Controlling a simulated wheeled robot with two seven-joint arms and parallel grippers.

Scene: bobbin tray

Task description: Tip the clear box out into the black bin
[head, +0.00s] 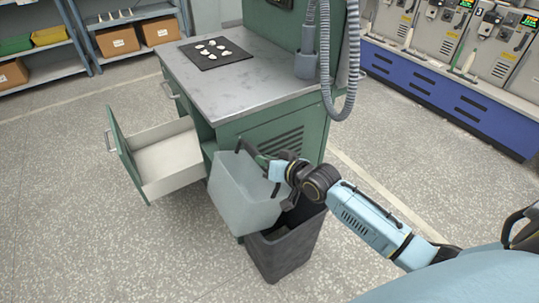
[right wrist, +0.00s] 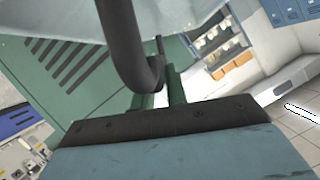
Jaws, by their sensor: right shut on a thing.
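The clear box (head: 240,197) is a pale, see-through container with a dark handle. It hangs tilted in the head view, over the left side of the black bin (head: 284,255). My right gripper (head: 270,167) is shut on the box at its dark handle, near the upper right of the box. In the right wrist view, the dark handle (right wrist: 128,50) runs down between my fingers and the pale box wall (right wrist: 60,20) crosses the top. I cannot see any contents in the box. The bin stands on the floor, its opening partly hidden by the box and my arm. My left gripper is not in view.
A green workbench (head: 240,70) stands just behind the box, with a dark mat (head: 216,53) of small white pieces on top. Its open drawer (head: 165,160) juts out left. A grey coiled hose (head: 345,100) hangs at the right. Floor around the bin is clear.

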